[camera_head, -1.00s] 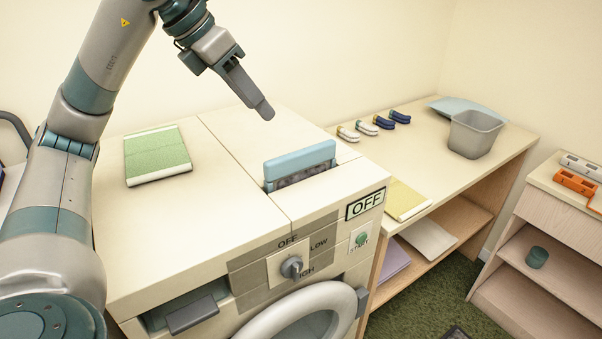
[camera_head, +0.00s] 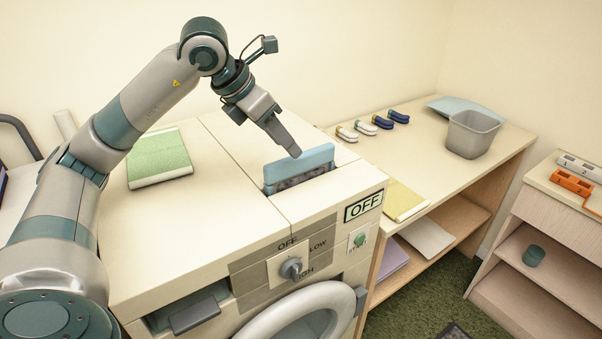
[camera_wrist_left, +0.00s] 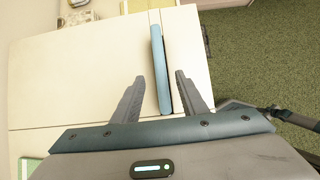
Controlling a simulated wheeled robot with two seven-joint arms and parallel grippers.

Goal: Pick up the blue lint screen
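The blue lint screen (camera_head: 312,162) stands upright in a slot in the top of the cream dryer (camera_head: 215,222). Its blue upper edge and a strip of grey mesh show above the slot, and its lower part is hidden. My left gripper (camera_head: 294,151) is just above and behind the screen in the head view. In the left wrist view its two fingers (camera_wrist_left: 160,76) are apart, with the blue lint screen (camera_wrist_left: 157,48) lying between their lines. No grip on the screen is visible. My right gripper is not in view.
A green pad (camera_head: 158,158) lies on the dryer's top at left. The side table (camera_head: 440,160) holds a grey bin (camera_head: 472,135), several small clips (camera_head: 367,127) and a yellow pad (camera_head: 404,200). A low shelf (camera_head: 545,215) stands at right.

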